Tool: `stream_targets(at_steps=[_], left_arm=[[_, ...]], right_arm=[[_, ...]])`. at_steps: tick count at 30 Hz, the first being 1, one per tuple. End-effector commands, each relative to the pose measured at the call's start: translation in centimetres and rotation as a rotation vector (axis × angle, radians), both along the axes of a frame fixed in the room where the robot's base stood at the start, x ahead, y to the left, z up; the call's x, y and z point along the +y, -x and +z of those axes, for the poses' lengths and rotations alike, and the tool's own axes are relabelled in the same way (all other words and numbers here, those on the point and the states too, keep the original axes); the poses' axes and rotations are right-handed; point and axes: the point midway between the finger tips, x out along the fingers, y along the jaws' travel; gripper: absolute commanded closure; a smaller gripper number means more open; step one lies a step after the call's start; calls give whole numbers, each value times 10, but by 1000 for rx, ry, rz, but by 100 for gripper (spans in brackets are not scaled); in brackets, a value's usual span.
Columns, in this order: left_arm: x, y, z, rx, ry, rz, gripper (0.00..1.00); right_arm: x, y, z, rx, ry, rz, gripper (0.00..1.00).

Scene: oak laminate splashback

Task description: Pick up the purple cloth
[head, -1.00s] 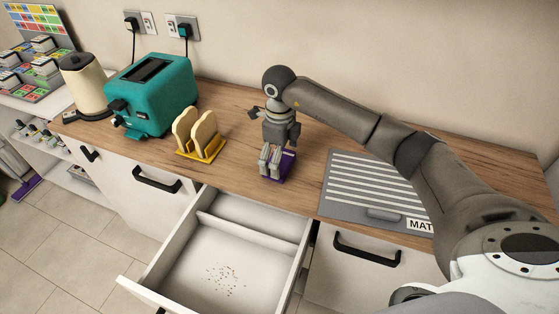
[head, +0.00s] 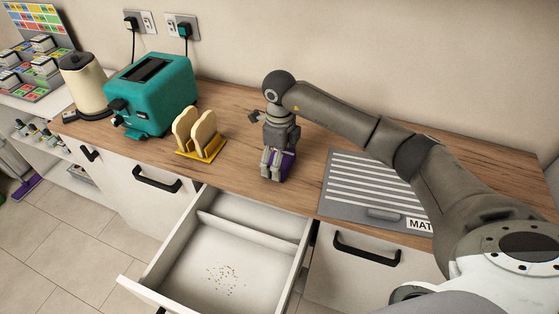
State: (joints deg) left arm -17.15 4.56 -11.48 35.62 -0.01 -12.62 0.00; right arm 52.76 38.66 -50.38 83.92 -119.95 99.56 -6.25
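The purple cloth (head: 289,166) lies folded on the wooden counter, just behind the open drawer and left of the grey striped mat. My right gripper (head: 274,166) points straight down onto it. Its fingers are down at the cloth and hide much of its left and middle. Purple shows at the right of the fingers and in a small patch by them. I cannot tell whether the fingers are closed on the cloth. The cloth appears to be still at counter level. My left gripper is not in view.
A toast rack (head: 206,150) with bread stands left of my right gripper, with a teal toaster (head: 152,95) and a cream kettle (head: 84,84) beyond. A drawer (head: 223,262) holding crumbs is open in front. The striped mat (head: 345,190) lies right, under my arm.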

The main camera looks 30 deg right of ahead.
Motion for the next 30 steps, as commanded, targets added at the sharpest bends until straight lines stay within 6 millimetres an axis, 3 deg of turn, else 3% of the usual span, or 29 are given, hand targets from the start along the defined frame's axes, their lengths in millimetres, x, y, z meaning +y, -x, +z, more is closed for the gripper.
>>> stream_targets(at_steps=[7,15,24,30], left_arm=[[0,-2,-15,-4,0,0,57],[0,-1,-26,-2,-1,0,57],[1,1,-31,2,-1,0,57],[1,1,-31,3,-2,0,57]], right_arm=[[1,0,31,-8,0,1,35],[40,40,91,-7,1,7,35],[83,87,119,-5,3,3,35],[95,99,127,-1,0,2,35]])
